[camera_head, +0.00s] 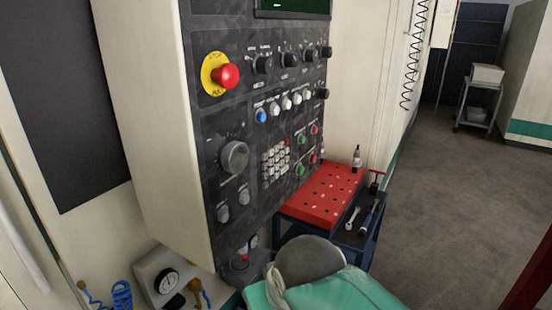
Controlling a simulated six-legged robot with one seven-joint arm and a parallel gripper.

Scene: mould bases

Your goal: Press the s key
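A dark grey control panel (222,130) stands upright on a cream machine cabinet. Its keypad (275,163) is a small block of pale keys with a red one at its upper right corner. The letters on the keys are too small to read, so I cannot tell which is the s key. A grey rounded part with teal covering at the bottom middle looks like part of my own body, below the panel and apart from the keypad. I cannot make out my gripper's fingers anywhere in this view.
A red emergency button (226,76) on a yellow plate, a large knob (235,157) and several coloured buttons surround the keypad. A red-topped cart (322,196) with tools stands right of the panel. A gauge (168,281) sits lower left. Open grey floor (440,210) lies right.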

